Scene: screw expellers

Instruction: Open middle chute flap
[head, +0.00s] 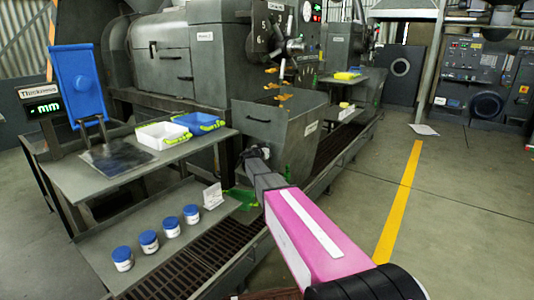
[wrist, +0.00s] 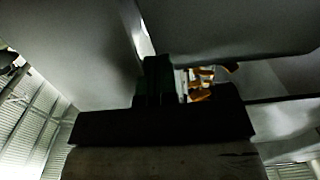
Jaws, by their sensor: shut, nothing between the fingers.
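The middle press in the head view has a grey box-shaped chute (head: 296,138) below its outlet, with orange flakes (head: 284,97) above its mouth. I cannot make out the flap as a separate part for certain. My gripper (head: 257,155) is low at the chute's front left side, its tips partly hidden by the arm. In the wrist view my gripper (wrist: 158,75) is dark and shut with nothing held. A pale grey panel (wrist: 235,25) lies close in front of it, and orange flakes show just right of the fingers. I cannot tell whether they touch the panel.
A floor grating (head: 185,280) runs beneath. Open floor (head: 460,200) lies right, past a yellow line.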

